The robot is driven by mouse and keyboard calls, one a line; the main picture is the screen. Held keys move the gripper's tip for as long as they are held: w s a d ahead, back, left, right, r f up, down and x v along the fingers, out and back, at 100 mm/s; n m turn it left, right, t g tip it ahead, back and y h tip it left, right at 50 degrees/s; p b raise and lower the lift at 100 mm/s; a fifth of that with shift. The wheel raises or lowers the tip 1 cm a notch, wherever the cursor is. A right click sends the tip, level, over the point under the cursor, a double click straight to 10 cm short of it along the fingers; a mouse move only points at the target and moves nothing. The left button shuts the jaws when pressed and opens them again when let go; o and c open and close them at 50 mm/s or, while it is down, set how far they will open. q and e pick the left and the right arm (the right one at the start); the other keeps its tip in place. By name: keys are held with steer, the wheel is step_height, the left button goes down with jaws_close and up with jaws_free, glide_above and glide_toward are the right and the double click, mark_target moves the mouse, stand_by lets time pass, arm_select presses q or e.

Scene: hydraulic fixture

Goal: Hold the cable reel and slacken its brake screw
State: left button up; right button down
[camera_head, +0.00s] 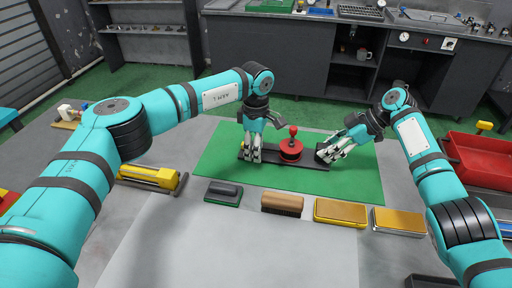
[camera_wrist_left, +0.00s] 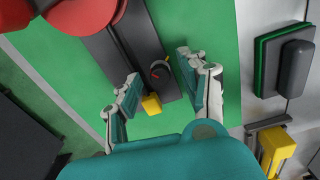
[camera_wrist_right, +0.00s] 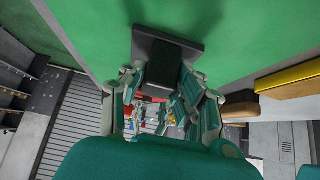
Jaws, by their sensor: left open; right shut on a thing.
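The cable reel (camera_head: 291,150), red with a red knob on top, sits on a long dark base (camera_head: 269,155) on a green mat. In the left wrist view a small dark round knob with a red mark (camera_wrist_left: 160,70), seemingly the brake screw, stands on the base beside a yellow block (camera_wrist_left: 152,104). My left gripper (camera_head: 252,158) is open above that end, its fingers either side of the knob and apart from it. My right gripper (camera_head: 323,157) is shut on a black block (camera_wrist_right: 162,66) at the base's right end. Its fingers partly hide the block.
A dark-green pad (camera_head: 223,193), a brown brush (camera_head: 282,204) and yellow-topped blocks (camera_head: 340,211) line the mat's front edge. A yellow tool (camera_head: 150,176) lies at left. A red tray (camera_head: 478,160) stands at right. The green mat (camera_head: 215,160) is otherwise mostly clear.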

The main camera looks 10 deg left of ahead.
arm_select(q)
jaws_close()
stand_by(0.5)
steer(key=shift+n, duration=3)
jaws_free()
